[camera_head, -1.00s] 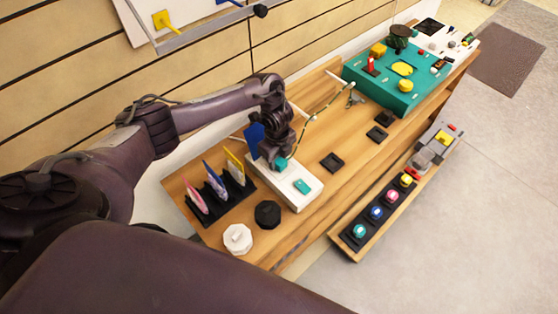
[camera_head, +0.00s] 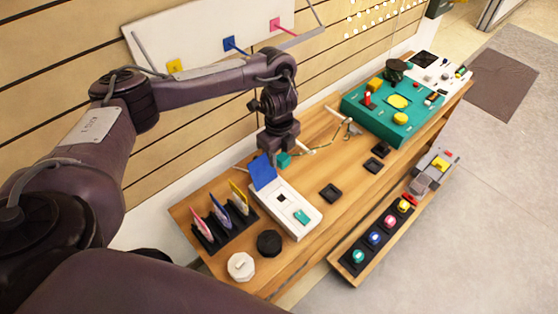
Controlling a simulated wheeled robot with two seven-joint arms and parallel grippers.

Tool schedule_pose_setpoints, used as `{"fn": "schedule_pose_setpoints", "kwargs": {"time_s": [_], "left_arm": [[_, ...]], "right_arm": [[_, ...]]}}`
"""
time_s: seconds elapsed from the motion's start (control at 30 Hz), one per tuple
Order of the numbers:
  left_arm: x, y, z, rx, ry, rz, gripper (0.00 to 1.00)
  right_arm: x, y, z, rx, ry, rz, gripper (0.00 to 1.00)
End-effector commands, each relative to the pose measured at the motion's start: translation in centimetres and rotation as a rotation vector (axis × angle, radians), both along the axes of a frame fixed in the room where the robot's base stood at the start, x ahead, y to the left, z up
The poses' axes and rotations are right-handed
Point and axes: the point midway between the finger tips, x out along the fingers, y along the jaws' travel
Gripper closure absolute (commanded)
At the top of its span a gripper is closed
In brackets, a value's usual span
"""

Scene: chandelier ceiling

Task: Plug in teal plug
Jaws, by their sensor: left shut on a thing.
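My left gripper (camera_head: 283,152) is shut on the small teal plug (camera_head: 284,160), in the air behind and to the right of the white box (camera_head: 286,212). A thin yellow-green cord (camera_head: 325,146) runs right from near the plug along the bench. The box has a raised blue lid (camera_head: 263,173), a dark square opening (camera_head: 281,198) and a teal piece (camera_head: 301,216) on its top. The plug is apart from the box. My right gripper is not in view.
On the wooden bench (camera_head: 318,225) are a black rack (camera_head: 225,236) with coloured cards, black and white knobs, and black square holders (camera_head: 331,193). A teal board (camera_head: 385,122) stands further back. A lower shelf holds coloured buttons (camera_head: 374,237). A slatted wall stands behind.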

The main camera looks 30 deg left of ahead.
Motion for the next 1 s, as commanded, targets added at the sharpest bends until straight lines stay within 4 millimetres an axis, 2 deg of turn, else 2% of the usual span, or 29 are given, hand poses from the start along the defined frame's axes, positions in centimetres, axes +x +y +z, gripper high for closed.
{"fn": "schedule_pose_setpoints", "kwargs": {"time_s": [0.03, 0.1, 0.27, 1.0], "left_arm": [[0.1, 0.0, 0.9, 0.000, -0.002, -0.001, 0.93], [0.0, 0.0, 1.3, 0.001, 0.000, 0.001, 0.93], [0.0, 0.0, 1.3, -0.001, 0.001, 0.001, 0.93], [-0.2, 0.0, -4.6, -0.001, 0.003, 0.001, 0.93]], "right_arm": [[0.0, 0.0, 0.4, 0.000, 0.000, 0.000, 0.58], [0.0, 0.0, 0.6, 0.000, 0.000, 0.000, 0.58], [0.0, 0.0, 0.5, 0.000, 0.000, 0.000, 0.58], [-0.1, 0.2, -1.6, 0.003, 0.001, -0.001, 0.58]]}}
